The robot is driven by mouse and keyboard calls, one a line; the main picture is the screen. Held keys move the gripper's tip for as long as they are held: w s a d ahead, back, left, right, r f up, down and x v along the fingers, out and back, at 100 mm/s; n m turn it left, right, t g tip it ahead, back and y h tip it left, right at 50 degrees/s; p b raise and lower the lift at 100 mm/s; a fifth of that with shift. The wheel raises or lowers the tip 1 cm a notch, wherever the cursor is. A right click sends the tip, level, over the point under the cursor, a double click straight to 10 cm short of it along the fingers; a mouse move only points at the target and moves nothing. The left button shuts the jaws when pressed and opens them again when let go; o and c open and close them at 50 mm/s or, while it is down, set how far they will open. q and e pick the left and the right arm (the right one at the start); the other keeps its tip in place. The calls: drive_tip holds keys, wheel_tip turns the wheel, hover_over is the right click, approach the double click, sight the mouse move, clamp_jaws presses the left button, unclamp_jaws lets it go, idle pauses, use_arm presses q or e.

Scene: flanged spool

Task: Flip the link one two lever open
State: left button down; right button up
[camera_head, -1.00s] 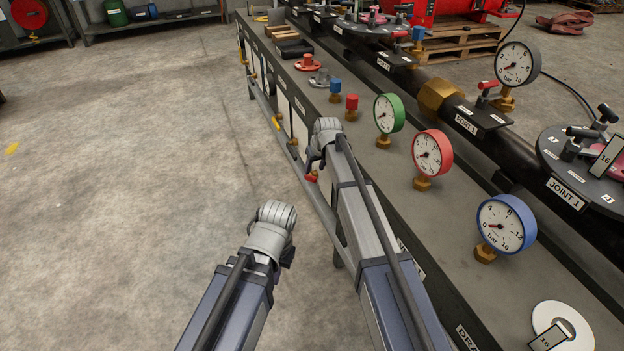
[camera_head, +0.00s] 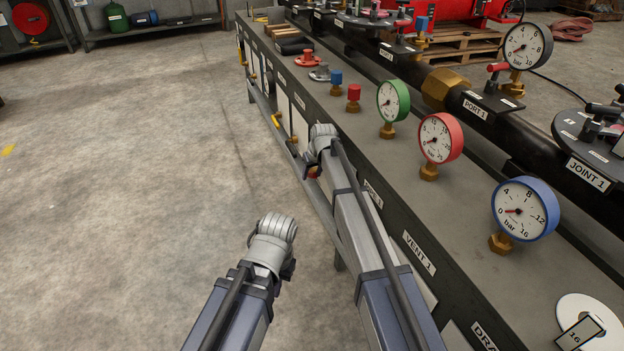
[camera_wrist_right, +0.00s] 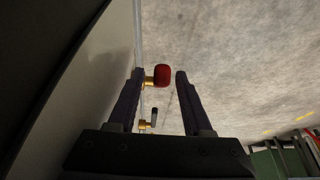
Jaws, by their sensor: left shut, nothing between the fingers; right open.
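No lever in view carries a readable link one two label. Yellow-handled levers (camera_head: 276,119) sit along the bench's front side in the head view. My right gripper (camera_wrist_right: 160,75) is open, with a red knob (camera_wrist_right: 162,75) on a brass stem between its fingertips in the picture; contact cannot be told. The red knob also shows just below my right wrist in the head view (camera_head: 313,172). A dark-handled brass fitting (camera_wrist_right: 147,122) shows lower between the fingers. My left gripper (camera_head: 286,268) hangs over the floor, clear of the bench, its fingers mostly hidden behind the wrist.
The long bench (camera_head: 400,190) carries green (camera_head: 393,101), red (camera_head: 440,139) and blue (camera_head: 525,209) gauges, plus a dark pipe (camera_head: 510,130) behind them. Labels VENT 1 (camera_head: 419,252) and PORT 1 (camera_head: 475,110) are readable. Open concrete floor (camera_head: 130,200) lies left.

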drive_tip(key=shift+c, duration=0.2)
clamp_jaws()
idle(1.2)
